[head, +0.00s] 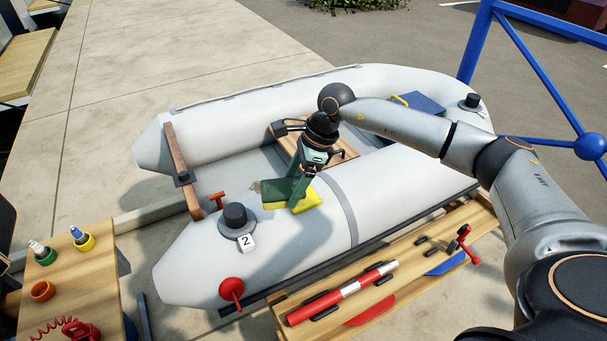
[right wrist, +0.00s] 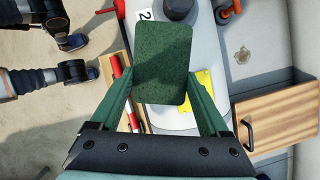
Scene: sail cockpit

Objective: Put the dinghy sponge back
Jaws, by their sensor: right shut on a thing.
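My right gripper (head: 289,192) is shut on a dark green, rough-faced sponge (right wrist: 163,62), one finger on each side of it. In the head view the sponge (head: 273,189) is partly hidden by the gripper. It is above or close over the near tube of the grey inflatable dinghy (head: 292,244). A flat yellow piece (head: 309,203) is beside and below it; it also shows in the right wrist view (right wrist: 203,84), right of the sponge. I cannot tell whether sponge and yellow piece touch. My left gripper is not in view.
A black knob (head: 235,215) with a "2" tag stands left of the sponge. A wooden bench (head: 285,304) in front holds a red-and-white tube (head: 343,292). A small table (head: 75,275) with bottles is at left. The dinghy has a wooden thwart (head: 171,150).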

